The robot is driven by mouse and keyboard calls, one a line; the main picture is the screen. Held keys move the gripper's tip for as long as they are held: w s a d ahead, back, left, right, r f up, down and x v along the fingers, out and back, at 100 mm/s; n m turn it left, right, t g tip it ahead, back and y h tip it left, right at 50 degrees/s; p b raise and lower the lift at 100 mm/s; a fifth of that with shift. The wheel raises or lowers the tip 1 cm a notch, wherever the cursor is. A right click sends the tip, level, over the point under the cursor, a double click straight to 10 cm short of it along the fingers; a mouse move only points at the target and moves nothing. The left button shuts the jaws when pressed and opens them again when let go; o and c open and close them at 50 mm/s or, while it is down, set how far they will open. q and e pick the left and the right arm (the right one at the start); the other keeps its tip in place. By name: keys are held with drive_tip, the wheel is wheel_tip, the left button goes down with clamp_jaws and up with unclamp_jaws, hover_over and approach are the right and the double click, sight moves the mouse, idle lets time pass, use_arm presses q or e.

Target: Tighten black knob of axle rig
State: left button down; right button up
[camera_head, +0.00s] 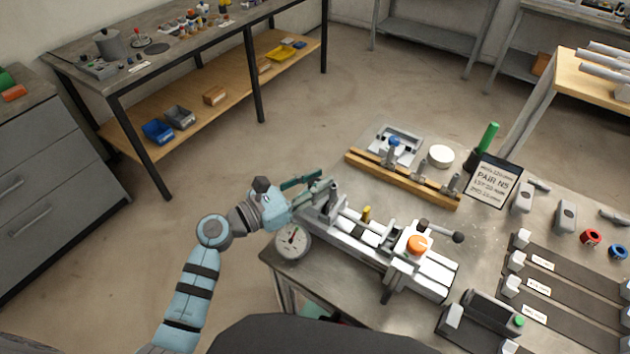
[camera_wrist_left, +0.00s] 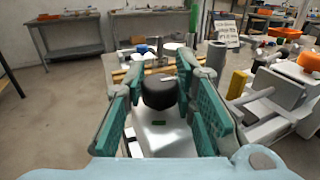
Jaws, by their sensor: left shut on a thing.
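The axle rig (camera_head: 375,240) lies across the near table with a grey rail, white blocks, a yellow pin (camera_head: 366,214) and an orange knob (camera_head: 416,244). My left gripper (camera_head: 318,188) is at the rig's far left end. In the left wrist view, the black knob (camera_wrist_left: 158,92) sits between the teal fingers of my left gripper (camera_wrist_left: 157,82), which is shut on it. In the head view the gripper hides this knob. A lever with a black ball end (camera_head: 457,237) sticks out at the rig's right end. My right gripper is not in view.
A round dial gauge (camera_head: 292,241) lies close below my left wrist. A wooden rail with metal posts (camera_head: 400,180), a white round piece (camera_head: 440,156) and a sign (camera_head: 493,180) stand behind the rig. Dark trays (camera_head: 575,270) fill the right side.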

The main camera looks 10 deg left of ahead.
use_arm(q)
drive_tip(key=m+g+h+b, duration=0.3)
drive_tip(key=g, duration=0.2)
drive_tip(key=shift+f+m, duration=0.15)
drive_tip(key=shift+m, duration=0.25)
drive_tip(key=m+g+h+b, duration=0.1)
drive_tip(key=m+g+b, duration=0.2)
drive_tip(key=g+b, duration=0.1)
drive_tip(key=m+g+h+b, duration=0.1)
drive_tip(key=m+g+b, duration=0.2)
drive_tip(key=g+b, duration=0.2)
drive_tip(key=shift+f, duration=0.1)
drive_tip(key=shift+m+g+b, duration=0.6)
drive_tip(key=shift+g+b, duration=0.15)
drive_tip(key=shift+g, duration=0.35)
drive_tip(key=shift+r, duration=0.2)
drive_tip(key=c, duration=1.6)
unclamp_jaws()
drive_tip(key=shift+r, duration=0.15)
